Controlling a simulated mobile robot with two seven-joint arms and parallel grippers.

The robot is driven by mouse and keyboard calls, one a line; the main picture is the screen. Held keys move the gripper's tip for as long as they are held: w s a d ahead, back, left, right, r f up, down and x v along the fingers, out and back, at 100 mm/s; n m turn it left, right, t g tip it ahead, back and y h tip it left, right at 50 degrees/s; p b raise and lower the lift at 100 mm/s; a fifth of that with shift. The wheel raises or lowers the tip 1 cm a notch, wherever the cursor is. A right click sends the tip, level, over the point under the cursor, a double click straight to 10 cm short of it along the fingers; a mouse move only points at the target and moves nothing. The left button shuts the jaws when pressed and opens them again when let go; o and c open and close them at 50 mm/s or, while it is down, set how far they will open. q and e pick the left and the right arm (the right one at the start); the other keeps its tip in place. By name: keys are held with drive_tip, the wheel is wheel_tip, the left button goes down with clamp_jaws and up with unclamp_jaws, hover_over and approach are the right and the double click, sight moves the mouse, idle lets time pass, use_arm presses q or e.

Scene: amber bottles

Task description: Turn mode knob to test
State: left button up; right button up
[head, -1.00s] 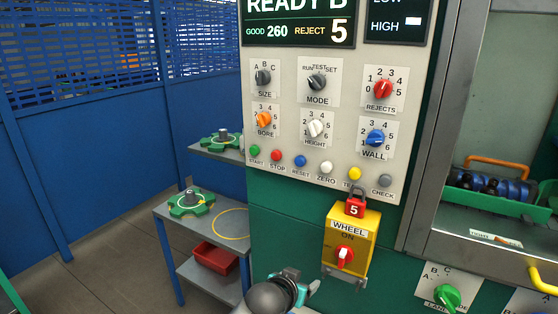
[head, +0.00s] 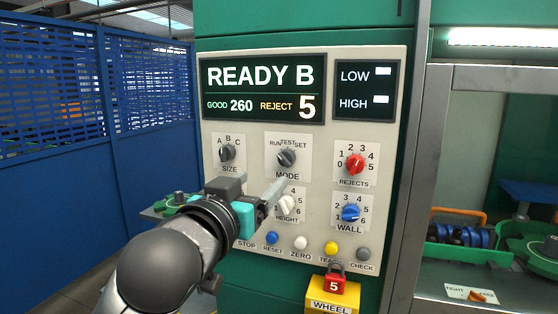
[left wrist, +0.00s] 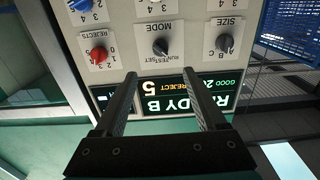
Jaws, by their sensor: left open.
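The dark mode knob (head: 287,158) sits on a white plate marked RUN, TEST, SET, above the word MODE, in the upper middle of the panel. Which mark it points to is too small to tell. In the left wrist view the mode knob (left wrist: 160,46) appears upside down, just beyond the space between my fingertips. My left gripper (head: 279,187) is open and empty, in front of the panel just below the mode knob and partly over the height knob. Its two fingers (left wrist: 157,78) show apart in the left wrist view, not around the knob. My right gripper is not in view.
The size knob (head: 227,152) is left of the mode knob, the red rejects knob (head: 355,163) right. The white height knob (head: 287,200), blue wall knob (head: 351,212) and several buttons lie below. The READY B display (head: 262,88) is above. A blue fence (head: 150,100) stands left.

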sight(283, 161)
use_arm(q)
drive_tip(key=p+x, duration=0.1)
drive_tip(key=x, duration=1.2)
clamp_jaws()
idle(0.5)
